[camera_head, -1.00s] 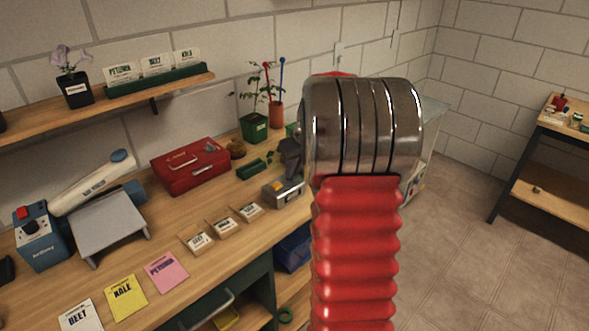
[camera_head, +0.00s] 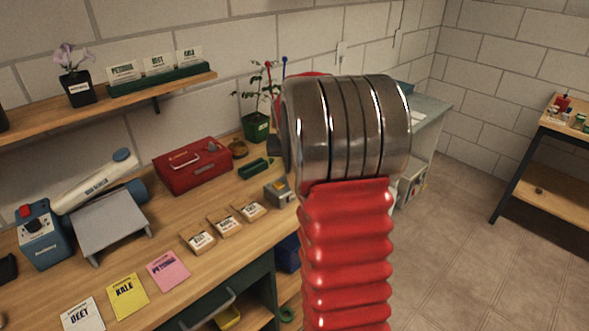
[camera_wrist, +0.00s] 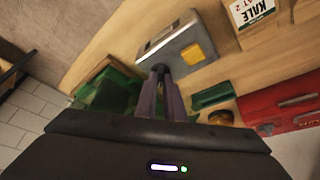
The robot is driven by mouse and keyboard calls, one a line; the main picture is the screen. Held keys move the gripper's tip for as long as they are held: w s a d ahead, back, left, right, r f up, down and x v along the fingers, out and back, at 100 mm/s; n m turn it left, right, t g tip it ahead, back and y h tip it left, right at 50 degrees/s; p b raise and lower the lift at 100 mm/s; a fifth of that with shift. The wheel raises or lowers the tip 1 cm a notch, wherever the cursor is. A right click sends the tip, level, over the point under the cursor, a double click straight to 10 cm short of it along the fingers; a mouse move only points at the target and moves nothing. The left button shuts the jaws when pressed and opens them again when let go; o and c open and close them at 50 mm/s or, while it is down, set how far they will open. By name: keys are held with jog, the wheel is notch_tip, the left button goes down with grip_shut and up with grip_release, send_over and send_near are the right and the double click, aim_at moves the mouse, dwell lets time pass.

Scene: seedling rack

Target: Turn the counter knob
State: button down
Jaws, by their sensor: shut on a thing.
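The counter is a small grey metal box with a yellow patch. It sits on the bench in the head view (camera_head: 277,191), its right part hidden behind my arm. In the wrist view the counter (camera_wrist: 180,47) lies just beyond my gripper (camera_wrist: 160,70), whose two dark fingers are close together at the box's near side. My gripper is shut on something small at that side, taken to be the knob. The knob itself is hidden by the fingertips, and its angle cannot be told. In the head view my gripper is hidden behind my arm.
A small green tray (camera_head: 255,168), a brown round thing (camera_head: 238,148) and a red toolbox (camera_head: 193,164) stand left of the counter. Seed packet blocks (camera_head: 226,225) lie in front. A potted plant (camera_head: 257,126) stands behind. Bare bench lies between packets and toolbox.

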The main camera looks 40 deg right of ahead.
jog(key=m, duration=0.1)
jog(key=m+g, duration=0.1)
jog(key=m, duration=0.1)
jog(key=f+m, duration=0.1)
jog(key=shift+a+m+g+h, duration=0.25)
jog(key=shift+m+g+h, duration=0.05)
jog(key=shift+g+h, duration=0.1)
jog(key=shift+w+m+g, duration=0.2)
jog(key=shift+m+g, duration=0.5)
jog(key=shift+m, duration=1.2)
jog(key=shift+r, duration=0.1)
jog(key=c, duration=1.9)
grip_release()
jog(key=shift+o, duration=0.2)
jog(key=shift+w+r, duration=0.1)
jog(key=shift+r, duration=0.35)
jog(key=v, duration=1.3)
jog(key=shift+a, duration=0.25)
